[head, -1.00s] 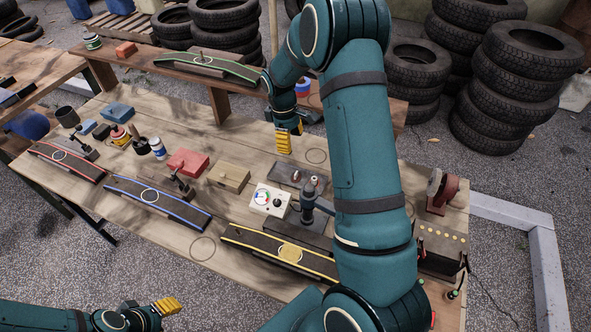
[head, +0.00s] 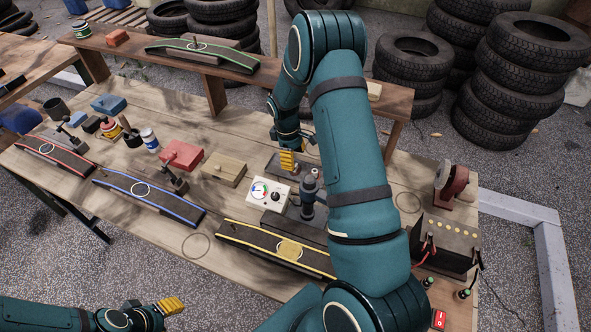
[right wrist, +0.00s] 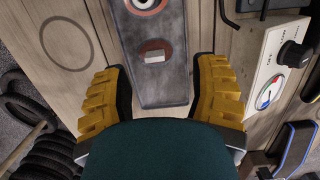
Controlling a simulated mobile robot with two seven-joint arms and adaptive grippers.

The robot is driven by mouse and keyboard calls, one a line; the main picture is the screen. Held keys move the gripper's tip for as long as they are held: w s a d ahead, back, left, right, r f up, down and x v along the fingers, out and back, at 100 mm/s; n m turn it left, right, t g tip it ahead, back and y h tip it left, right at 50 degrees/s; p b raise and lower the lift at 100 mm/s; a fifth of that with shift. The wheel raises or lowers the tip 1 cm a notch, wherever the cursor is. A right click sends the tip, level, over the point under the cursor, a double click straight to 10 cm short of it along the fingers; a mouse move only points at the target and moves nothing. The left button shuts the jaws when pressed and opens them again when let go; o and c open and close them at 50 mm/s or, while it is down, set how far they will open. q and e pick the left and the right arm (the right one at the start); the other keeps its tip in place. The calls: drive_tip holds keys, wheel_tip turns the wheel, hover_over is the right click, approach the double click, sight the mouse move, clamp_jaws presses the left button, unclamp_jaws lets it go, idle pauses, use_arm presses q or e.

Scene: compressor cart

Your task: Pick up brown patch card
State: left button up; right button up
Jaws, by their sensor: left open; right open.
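My right gripper (head: 287,160) is open and empty above a dark grey tray (head: 275,166) on the workbench. In the right wrist view the tray (right wrist: 155,88) lies between the spread yellow fingers. A small flat piece (right wrist: 153,53), reddish-brown and whitish, lies on it ahead of the fingertips, not touched. I cannot tell for sure whether this is the brown patch card. A round item (right wrist: 145,3) shows at the tray's far end. My left gripper (head: 170,306) is open and empty at the lower left, off the bench's front edge.
A white gauge box (head: 268,194) and a dark post tool (head: 309,190) stand close to the tray. A tan box (head: 223,168) and red box (head: 182,155) are to the left. Curved strips (head: 150,203) line the front. A raised shelf (head: 225,75) runs behind.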

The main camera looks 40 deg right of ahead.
sight(296, 165)
drive_tip(key=f, duration=0.5)
drive_tip(key=shift+d+f+b, duration=0.1)
drive_tip(key=shift+d+b, duration=0.2)
drive_tip(key=shift+d, duration=0.1)
drive_tip(key=c, duration=0.9)
